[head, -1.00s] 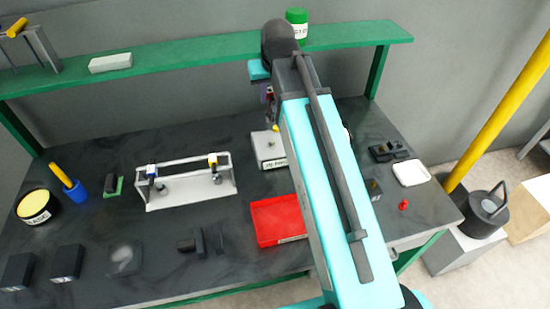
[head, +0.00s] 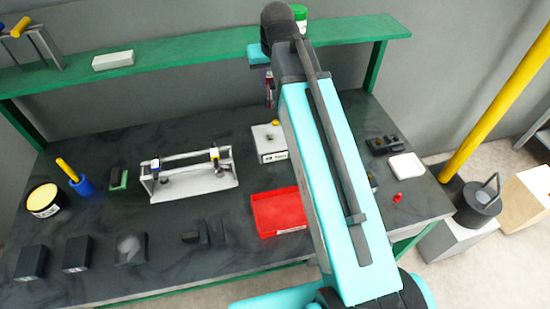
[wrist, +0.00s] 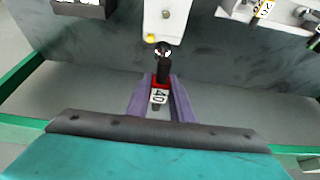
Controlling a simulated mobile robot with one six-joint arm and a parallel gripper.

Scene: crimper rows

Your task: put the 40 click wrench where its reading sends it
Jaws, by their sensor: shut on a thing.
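The 40 click wrench (wrist: 162,72) has a black handle, a red collar and a white tag reading 40. My gripper (wrist: 158,100) is shut on it, with a purple finger on each side, in the wrist view.
A white rack (head: 195,185) holding tagged tools stands left of the box. A red tray (head: 280,211) lies in front. Dark boxes (head: 77,254) line the front left. A white tray (head: 406,166) lies at right. A green shelf (head: 200,50) spans the back.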

